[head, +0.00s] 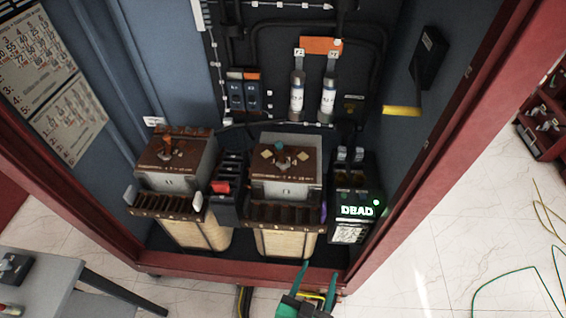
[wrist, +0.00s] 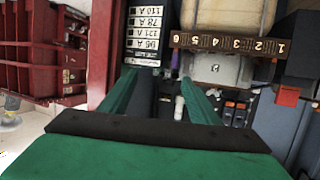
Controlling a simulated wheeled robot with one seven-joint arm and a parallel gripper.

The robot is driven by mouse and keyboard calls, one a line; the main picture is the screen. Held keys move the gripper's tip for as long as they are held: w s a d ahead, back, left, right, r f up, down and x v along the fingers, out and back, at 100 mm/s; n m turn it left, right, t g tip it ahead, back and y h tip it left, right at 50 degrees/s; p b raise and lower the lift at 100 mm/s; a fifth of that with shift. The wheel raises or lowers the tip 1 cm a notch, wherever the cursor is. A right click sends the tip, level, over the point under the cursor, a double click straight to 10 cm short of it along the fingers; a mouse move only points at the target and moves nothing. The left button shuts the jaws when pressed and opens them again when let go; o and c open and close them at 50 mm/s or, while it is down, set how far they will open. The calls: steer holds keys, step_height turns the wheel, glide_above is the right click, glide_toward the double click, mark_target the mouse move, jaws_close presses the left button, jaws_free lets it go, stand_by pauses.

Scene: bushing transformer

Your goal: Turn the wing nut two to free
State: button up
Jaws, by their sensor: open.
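Two transformers stand side by side on the cabinet floor, the left one (head: 190,236) and the right one (head: 285,242), each with a cream coil body and brown top. On the left top is a small copper-coloured fitting (head: 167,146); on the right top is a teal one (head: 280,144). I cannot tell which fitting is wing nut two; no numbers are legible on them. My gripper (head: 318,279) is at the cabinet's front sill, below and apart from the right transformer. Its green fingers also show in the wrist view (wrist: 158,80), open with nothing held between them.
A black unit (head: 357,211) with a lit green display stands right of the transformers. A numbered terminal strip (wrist: 228,44) shows in the wrist view. Red cabinet walls (head: 440,150) bound the opening. A grey table (head: 40,285) is at lower left; cables lie on the floor at right.

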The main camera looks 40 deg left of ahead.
steer(key=w+a+r+n+g+y, duration=0.1)
steer(key=w+a+r+n+y, duration=0.1)
steer(key=w+a, duration=0.75)
steer(key=n+g+y, duration=0.2)
glide_toward(283, 164)
steer(key=x, duration=1)
steer(key=shift+w+a, duration=0.1)
steer(key=shift+w, duration=0.05)
steer(key=c, duration=1.1)
